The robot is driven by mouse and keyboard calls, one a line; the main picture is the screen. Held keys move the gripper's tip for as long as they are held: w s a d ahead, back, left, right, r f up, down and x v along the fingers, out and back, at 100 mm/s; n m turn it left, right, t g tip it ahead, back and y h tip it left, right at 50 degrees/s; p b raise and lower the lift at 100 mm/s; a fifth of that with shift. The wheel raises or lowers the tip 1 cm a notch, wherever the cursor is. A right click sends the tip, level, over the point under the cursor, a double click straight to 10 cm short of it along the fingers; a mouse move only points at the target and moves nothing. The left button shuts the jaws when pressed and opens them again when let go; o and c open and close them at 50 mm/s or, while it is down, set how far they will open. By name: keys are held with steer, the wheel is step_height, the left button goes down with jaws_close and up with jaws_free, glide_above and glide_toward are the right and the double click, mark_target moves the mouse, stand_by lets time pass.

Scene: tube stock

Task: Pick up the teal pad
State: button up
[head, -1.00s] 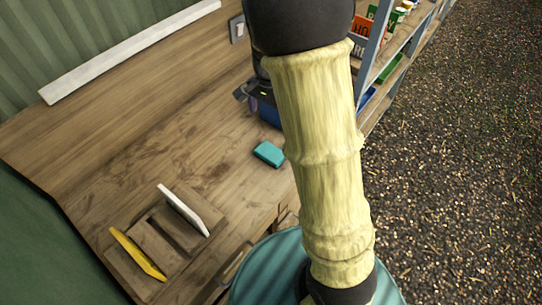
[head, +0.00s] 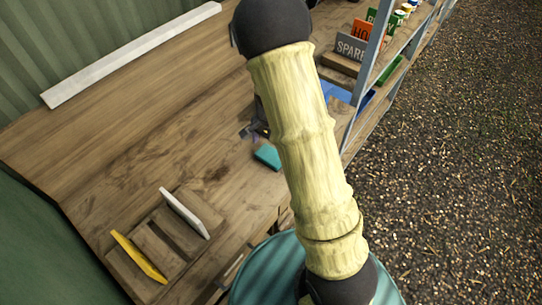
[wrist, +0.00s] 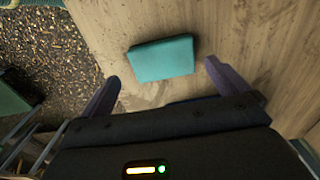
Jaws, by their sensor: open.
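The teal pad (head: 267,157) lies flat on the wooden bench, partly hidden by my arm in the head view. In the wrist view the whole teal pad (wrist: 161,59) shows, just beyond my fingertips and roughly centred between them. My gripper (wrist: 160,72) is open and empty, with its two dark fingers apart on either side below the pad in that picture. In the head view only a small dark part of my gripper (head: 254,132) shows beside my arm, close to the pad.
A wooden holder (head: 152,242) with a yellow plate (head: 138,257) and a white plate (head: 185,212) stands on the near left of the bench. A shelf with signs (head: 352,47) and a blue item (head: 335,92) is at the back right. The bench left of the pad is clear.

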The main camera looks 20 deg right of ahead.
mark_target(270, 154)
steer(key=shift+f, duration=0.1)
steer(key=shift+w+f+p, duration=0.15)
steer(key=shift+f+p, duration=0.15)
steer(key=shift+f, duration=1)
steer(key=shift+w+f+p, duration=0.15)
steer(key=shift+f+p, duration=0.15)
steer(key=shift+f, duration=0.95)
steer(key=c, duration=0.8)
